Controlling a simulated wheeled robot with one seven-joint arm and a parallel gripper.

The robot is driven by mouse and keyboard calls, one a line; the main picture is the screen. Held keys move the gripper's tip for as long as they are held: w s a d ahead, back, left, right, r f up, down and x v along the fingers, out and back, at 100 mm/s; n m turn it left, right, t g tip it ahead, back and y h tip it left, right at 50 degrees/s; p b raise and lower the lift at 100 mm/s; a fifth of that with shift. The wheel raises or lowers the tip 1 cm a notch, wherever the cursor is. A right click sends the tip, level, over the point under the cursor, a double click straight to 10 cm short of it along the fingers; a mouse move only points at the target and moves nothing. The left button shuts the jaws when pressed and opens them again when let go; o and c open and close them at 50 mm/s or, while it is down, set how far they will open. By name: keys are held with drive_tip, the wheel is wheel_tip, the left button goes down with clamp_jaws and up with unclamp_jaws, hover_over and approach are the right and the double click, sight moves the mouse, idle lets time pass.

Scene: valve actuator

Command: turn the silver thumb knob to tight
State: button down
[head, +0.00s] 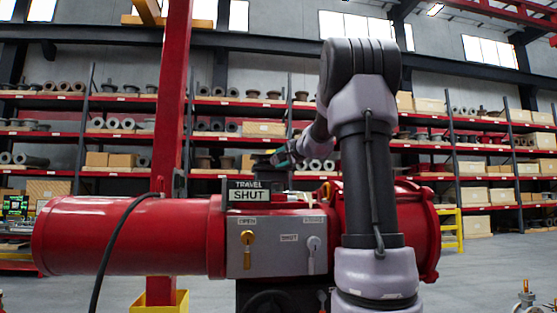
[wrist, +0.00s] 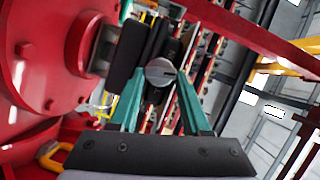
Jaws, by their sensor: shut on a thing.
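The silver thumb knob (wrist: 160,72) shows in the wrist view as a round metal disc with a line across its face. My gripper (wrist: 160,78) has its two teal fingers on either side of the knob and is shut on it. In the head view, my gripper (head: 284,157) is small and sits above the red actuator (head: 130,235), just right of the "TRAVEL SHUT" sign (head: 249,191). The knob cannot be made out there. I see no tight mark near the knob.
The actuator's grey panel carries a brass handle (head: 247,240) under "OPEN" and a grey handle (head: 314,244). A red post (head: 172,100) rises left of the sign. A black cable (head: 112,240) hangs over the red cylinder. Stocked shelves (head: 120,100) stand behind.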

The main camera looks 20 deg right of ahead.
drive_tip(key=shift+f+m+t, duration=0.2)
drive_tip(key=shift+m+t, duration=0.3)
drive_tip(key=shift+m, duration=0.5)
drive_tip(key=shift+c, duration=1.8)
unclamp_jaws()
drive_tip(key=s+d, duration=0.1)
drive_tip(key=s, duration=0.9)
drive_tip(key=shift+s+d, duration=0.15)
drive_tip(key=shift+s, duration=0.25)
